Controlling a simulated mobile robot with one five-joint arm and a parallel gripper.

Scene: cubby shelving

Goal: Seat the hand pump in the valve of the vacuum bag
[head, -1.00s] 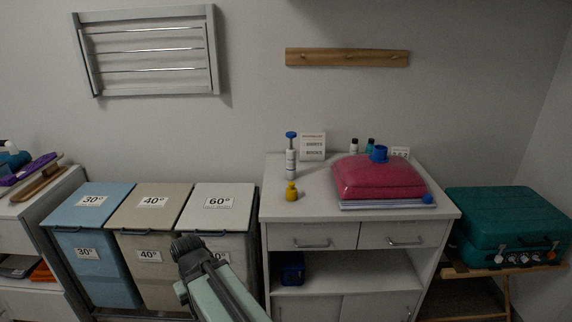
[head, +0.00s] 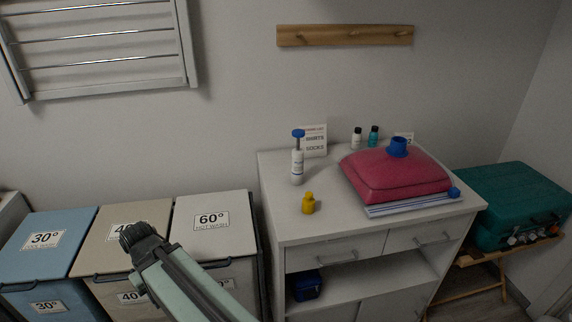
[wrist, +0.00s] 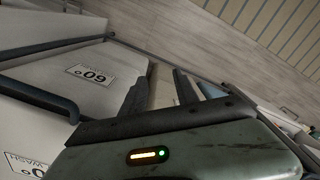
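The hand pump (head: 298,167), a white cylinder with a blue handle on top, stands upright on the cabinet top, left of the vacuum bag. The vacuum bag (head: 393,178) is a puffy pink bundle on the right of the cabinet top. Its blue valve (head: 397,147) stands up from the top and is empty. My gripper (wrist: 160,90) shows in the wrist view with its two dark fingers apart and nothing between them. It is over the laundry bins, away from the pump and bag. In the head view my arm is low, left of the cabinet.
A white sign (head: 315,140) and two small bottles, white (head: 356,138) and teal (head: 373,136), stand behind. Lidded bins (head: 213,222) lie left of the cabinet (head: 330,228). A teal suitcase (head: 512,200) is at right.

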